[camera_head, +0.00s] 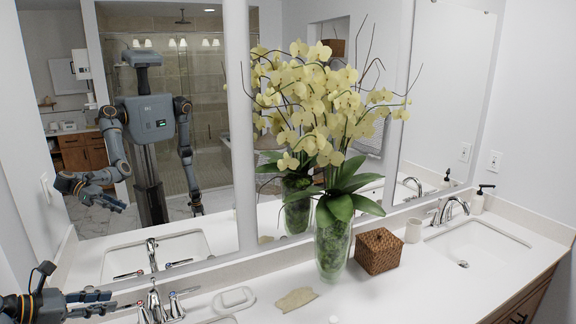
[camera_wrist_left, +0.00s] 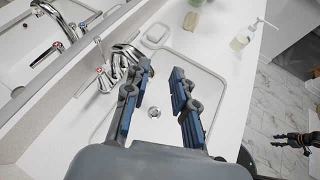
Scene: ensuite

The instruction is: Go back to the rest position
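My left gripper (camera_head: 108,301) comes in at the lower left of the head view, close to the chrome faucet (camera_head: 157,304) of the near sink. In the left wrist view its two blue-padded fingers (camera_wrist_left: 161,69) are apart with nothing between them, so it is open. They are above the white sink basin (camera_wrist_left: 155,128), beside the faucet (camera_wrist_left: 124,62). My right gripper (camera_wrist_left: 300,141) shows small at the right edge of the left wrist view, low over the floor. Its fingers are too small to judge.
A glass vase (camera_head: 333,250) with yellow orchids, a woven box (camera_head: 379,251), a white cup (camera_head: 413,230) and a soap dish (camera_head: 234,299) stand on the counter (camera_head: 400,290). A large mirror (camera_head: 215,150) behind reflects me. Marble floor (camera_wrist_left: 275,110) lies clear beside the counter.

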